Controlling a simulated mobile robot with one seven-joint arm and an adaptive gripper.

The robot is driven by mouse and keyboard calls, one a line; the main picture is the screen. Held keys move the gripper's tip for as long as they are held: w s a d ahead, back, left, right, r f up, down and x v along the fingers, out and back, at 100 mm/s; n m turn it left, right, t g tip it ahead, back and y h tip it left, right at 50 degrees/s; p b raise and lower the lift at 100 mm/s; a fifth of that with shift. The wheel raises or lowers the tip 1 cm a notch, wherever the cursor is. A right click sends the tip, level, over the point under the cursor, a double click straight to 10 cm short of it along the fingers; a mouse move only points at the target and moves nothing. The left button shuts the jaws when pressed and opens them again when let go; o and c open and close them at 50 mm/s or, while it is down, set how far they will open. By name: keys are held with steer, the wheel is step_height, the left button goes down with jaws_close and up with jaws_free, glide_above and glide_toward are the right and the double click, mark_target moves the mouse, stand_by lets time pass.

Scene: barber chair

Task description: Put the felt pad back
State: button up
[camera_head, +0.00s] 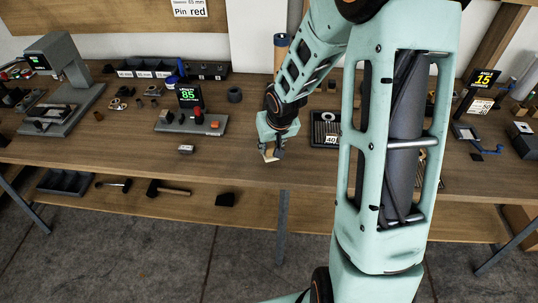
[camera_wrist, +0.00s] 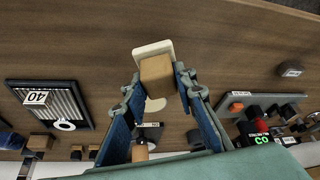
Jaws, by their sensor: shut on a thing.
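My gripper (camera_head: 270,152) is shut on a small tan block with a flat cream pad at its end, which looks like the felt pad (camera_wrist: 153,50). In the wrist view the block sits between the two blue-grey fingers (camera_wrist: 160,78), and the cream pad sticks out past the fingertips. In the head view the gripper points down over the front part of the wooden bench (camera_head: 235,170), left of the dark tray labelled 40 (camera_head: 325,140). I cannot tell whether the pad touches the bench. No place marked for the pad can be made out.
The tray labelled 40 also shows in the wrist view (camera_wrist: 22,98). A grey board with a green 85 display (camera_head: 189,96) stands to the left, with a small grey block (camera_head: 186,149) before it. A grey press (camera_head: 62,85) stands far left. The bench front near my gripper is clear.

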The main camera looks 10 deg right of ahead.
mark_target(269, 152)
steer(key=shift+w+a+f, duration=0.15)
steer(key=shift+w+f, duration=0.1)
steer(key=shift+f, duration=0.15)
steer(key=shift+w+f+b, duration=0.1)
steer(key=shift+f+b, duration=0.3)
steer(key=shift+f, duration=1.15)
steer(key=shift+f, duration=0.2)
steer(key=o, duration=1.1)
steer(key=shift+r, duration=0.15)
steer(key=shift+r, duration=0.2)
steer(key=p+v, duration=0.3)
steer(key=v, duration=0.9)
